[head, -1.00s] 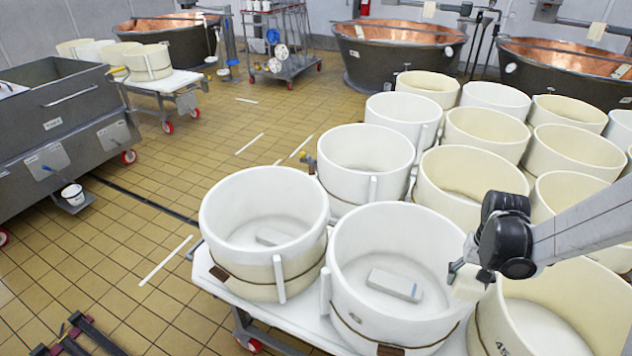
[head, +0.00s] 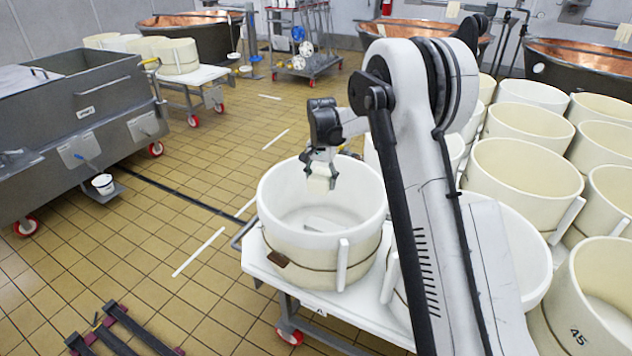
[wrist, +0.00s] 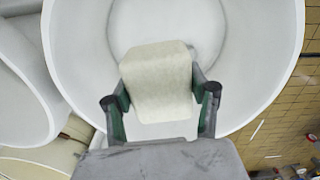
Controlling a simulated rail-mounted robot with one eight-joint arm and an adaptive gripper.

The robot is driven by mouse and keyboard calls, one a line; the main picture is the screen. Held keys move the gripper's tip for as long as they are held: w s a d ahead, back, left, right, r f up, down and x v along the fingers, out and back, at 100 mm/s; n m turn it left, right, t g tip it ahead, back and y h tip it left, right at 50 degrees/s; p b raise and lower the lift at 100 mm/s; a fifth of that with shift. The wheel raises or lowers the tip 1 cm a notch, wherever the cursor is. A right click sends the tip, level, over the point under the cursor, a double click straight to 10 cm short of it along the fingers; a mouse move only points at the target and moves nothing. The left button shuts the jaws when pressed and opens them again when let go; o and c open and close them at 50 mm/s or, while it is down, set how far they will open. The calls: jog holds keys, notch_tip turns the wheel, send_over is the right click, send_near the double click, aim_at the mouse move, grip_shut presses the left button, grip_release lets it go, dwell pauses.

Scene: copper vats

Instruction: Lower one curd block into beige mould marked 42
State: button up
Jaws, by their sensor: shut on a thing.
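My gripper (head: 321,160) is shut on a pale cream curd block (head: 321,184). In the wrist view the block (wrist: 157,82) sits between the two fingers (wrist: 160,100). It hangs above the far side of the opening of the front-left mould (head: 290,242), a round tub with a white inside and a cream outer wall. In the wrist view the mould's round wall (wrist: 255,60) surrounds the held block. I cannot read a 42 on any mould.
My arm hides much of the moulds to the right. A mould marked 45 (head: 592,300) stands at front right, with several cream moulds behind it. A grey steel vat (head: 70,105) is at left. Copper vats (head: 580,65) stand at the back. Tiled floor (head: 200,270) left of the moulds is mostly clear.

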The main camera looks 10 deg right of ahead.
aim_at(319, 169)
jog(key=w, duration=0.2)
jog(key=shift+w+r+m, duration=0.1)
jog(key=shift+w+m, duration=0.2)
jog(key=shift+m, duration=0.1)
jog(key=shift+w+b, duration=0.2)
jog(key=shift+b, duration=0.1)
jog(key=shift+f+b, duration=0.45)
jog(key=shift+f, duration=1.35)
jog(key=shift+f+b, duration=8.85)
jog(key=shift+f, duration=4.85)
jog(key=shift+f+b, duration=0.65)
jog(key=shift+f, duration=0.25)
jog(key=o, duration=1.5)
